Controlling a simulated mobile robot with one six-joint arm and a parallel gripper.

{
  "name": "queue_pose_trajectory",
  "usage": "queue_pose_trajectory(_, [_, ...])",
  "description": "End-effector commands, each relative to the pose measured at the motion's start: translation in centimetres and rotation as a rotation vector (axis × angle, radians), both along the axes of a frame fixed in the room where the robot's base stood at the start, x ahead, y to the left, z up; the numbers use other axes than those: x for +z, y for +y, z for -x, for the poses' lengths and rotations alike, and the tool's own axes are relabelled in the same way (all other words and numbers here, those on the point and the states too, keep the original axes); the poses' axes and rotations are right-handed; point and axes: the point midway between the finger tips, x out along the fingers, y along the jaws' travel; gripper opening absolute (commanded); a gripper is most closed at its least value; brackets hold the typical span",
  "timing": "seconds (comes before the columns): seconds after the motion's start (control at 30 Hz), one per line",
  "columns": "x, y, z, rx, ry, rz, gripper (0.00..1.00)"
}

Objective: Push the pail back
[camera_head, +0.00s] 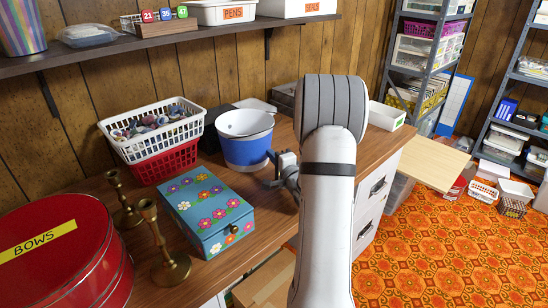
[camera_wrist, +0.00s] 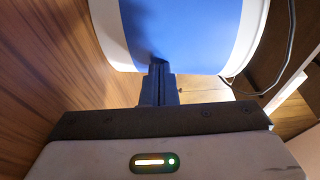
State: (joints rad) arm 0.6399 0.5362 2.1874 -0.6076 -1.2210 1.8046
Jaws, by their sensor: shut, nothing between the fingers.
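The pail (camera_head: 246,148) is blue with a white rim and white lower edge. It stands on the wooden counter (camera_head: 190,255), to the right of the baskets. My gripper (camera_head: 276,168) is at the pail's right front side, low down. In the wrist view, the shut, empty fingers (camera_wrist: 158,72) point at the blue wall of the pail (camera_wrist: 190,35) and appear to meet it, with a dark shadow at the tips. Whether they truly touch is hard to tell.
A white basket (camera_head: 138,150) of spools in a red basket (camera_head: 165,166) stands left of the pail. A flowered blue box (camera_head: 212,212) is in front. A dark object (camera_head: 213,128) stands behind. Brass candlesticks (camera_head: 163,240) and a red BOWS tin (camera_head: 65,255) are front left.

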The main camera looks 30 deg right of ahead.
Motion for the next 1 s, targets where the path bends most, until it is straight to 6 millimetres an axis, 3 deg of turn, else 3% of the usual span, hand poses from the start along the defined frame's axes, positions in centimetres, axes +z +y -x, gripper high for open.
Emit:
queue_pose_trajectory(0.37, [0.0,-2.4,2.4,0.005,0.002,-0.001,0.00])
queue_pose_trajectory(0.5, [0.1,-2.1,5.9,0.002,0.001,-0.001,0.00])
queue_pose_trajectory(0.7, [0.1,-1.5,9.7,0.009,0.000,0.000,0.00])
queue_pose_trajectory(1.0, [0.0,-1.2,11.8,0.013,0.001,0.000,0.00])
